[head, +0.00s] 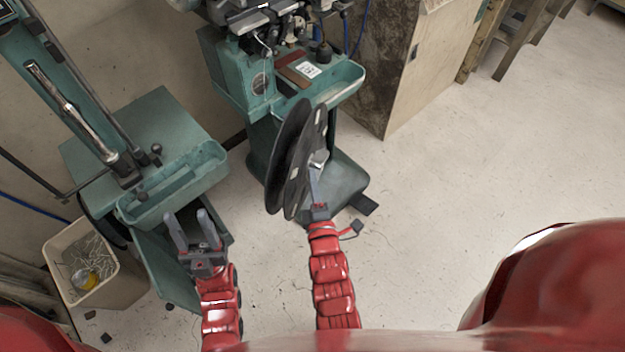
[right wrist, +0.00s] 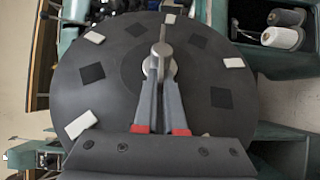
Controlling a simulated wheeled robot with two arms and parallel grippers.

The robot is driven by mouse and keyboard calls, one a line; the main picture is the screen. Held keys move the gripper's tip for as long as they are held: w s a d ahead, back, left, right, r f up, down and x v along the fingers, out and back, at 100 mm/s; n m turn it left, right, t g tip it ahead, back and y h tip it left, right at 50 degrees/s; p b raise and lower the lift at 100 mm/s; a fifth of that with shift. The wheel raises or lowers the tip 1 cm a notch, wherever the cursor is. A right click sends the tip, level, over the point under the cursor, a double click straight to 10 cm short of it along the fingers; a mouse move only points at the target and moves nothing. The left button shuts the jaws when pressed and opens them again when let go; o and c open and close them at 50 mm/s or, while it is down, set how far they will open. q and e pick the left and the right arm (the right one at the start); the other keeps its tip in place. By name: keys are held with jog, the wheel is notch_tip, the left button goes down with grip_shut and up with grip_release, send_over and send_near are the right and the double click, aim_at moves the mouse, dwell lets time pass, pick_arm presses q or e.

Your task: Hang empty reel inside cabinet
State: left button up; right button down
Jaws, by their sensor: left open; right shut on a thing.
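The empty reel (head: 291,165) is a large dark disc pair with pale patches, held upright in front of the green machine in the head view. My right gripper (head: 318,172) is shut on the reel's metal hub. In the right wrist view the reel (right wrist: 120,75) fills the middle, and the fingers of my right gripper (right wrist: 158,95) close on the hub (right wrist: 160,62). My left gripper (head: 194,228) is open and empty, in front of the left green machine's tray. I cannot identify the inside of a cabinet; a wooden cabinet-like box (head: 425,65) stands at the back.
The green stitching machine (head: 232,75) stands behind the reel, with its base on the floor. Another green machine (head: 160,125) stands at left, beside a beige bin (head: 68,262) with scraps. The floor at right (head: 480,165) is clear.

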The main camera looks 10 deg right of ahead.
notch_tip(320, 180, up, 15)
jog(key=p, duration=1.4)
jog(key=shift+s+a+r, duration=0.1)
jog(key=shift+s+r, duration=0.05)
